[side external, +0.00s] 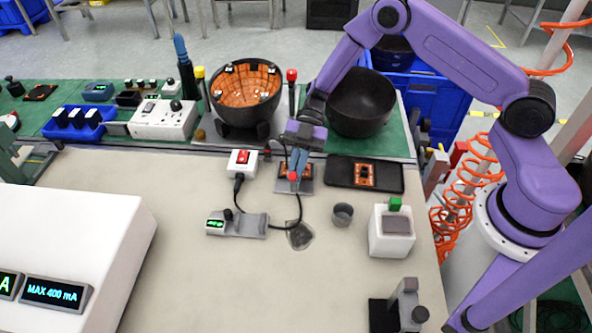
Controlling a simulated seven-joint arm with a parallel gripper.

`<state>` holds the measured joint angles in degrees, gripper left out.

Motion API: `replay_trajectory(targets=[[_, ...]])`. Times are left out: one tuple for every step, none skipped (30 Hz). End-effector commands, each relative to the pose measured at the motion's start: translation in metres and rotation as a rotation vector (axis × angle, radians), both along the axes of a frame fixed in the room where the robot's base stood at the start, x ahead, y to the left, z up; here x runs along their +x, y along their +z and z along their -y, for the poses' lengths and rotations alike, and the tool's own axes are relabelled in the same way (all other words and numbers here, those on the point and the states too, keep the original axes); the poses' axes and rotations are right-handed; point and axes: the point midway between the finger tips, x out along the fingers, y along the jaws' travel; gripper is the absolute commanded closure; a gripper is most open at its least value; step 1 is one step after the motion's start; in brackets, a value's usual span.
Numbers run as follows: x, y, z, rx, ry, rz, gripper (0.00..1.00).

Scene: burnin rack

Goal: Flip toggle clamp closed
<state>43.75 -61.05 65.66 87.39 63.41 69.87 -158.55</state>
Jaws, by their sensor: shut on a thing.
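My gripper (294,176), with blue fingers, points down at the small grey fixture (306,186) in the middle of the work surface. The fingers are shut on a small red-tipped part (292,176), which looks like the toggle clamp's handle. An orange circuit board (282,171) shows on the fixture, partly behind the fingers. The fingers hide most of the clamp, so its arm angle and any contact with the board cannot be told.
A black tray (340,173) with an orange board lies just right of the fixture. A red-switch box (242,163) stands left, its black cable curving in front. Two dark bowls (361,108) and upright colored handles stand behind.

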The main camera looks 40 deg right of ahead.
Motion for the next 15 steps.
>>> replay_trajectory(targets=[[0.0001,0.0029,-0.0032,0.029,0.004,-0.024,1.00],[0.0008,0.0029,-0.0029,0.040,0.004,-0.033,1.00],[0.0012,0.0033,-0.0027,0.053,0.005,-0.046,1.00],[0.0014,0.0031,-0.0024,0.062,0.005,-0.054,1.00],[0.0018,0.0032,-0.0019,0.070,0.005,-0.063,1.00],[0.0024,0.0034,-0.0015,0.079,0.004,-0.071,1.00],[0.0027,0.0035,-0.0015,0.085,0.005,-0.075,1.00],[0.0029,0.0038,-0.0014,0.091,0.006,-0.081,1.00],[0.0031,0.0038,-0.0011,0.097,0.006,-0.088,1.00],[0.0032,0.0038,-0.0009,0.101,0.006,-0.091,1.00],[0.0033,0.0038,-0.0007,0.104,0.006,-0.094,1.00],[0.0033,0.0040,-0.0007,0.107,0.006,-0.098,1.00],[0.0034,0.0042,-0.0006,0.110,0.006,-0.100,1.00],[0.0035,0.0043,-0.0006,0.112,0.006,-0.101,1.00],[0.0035,0.0045,-0.0005,0.114,0.006,-0.102,1.00]])
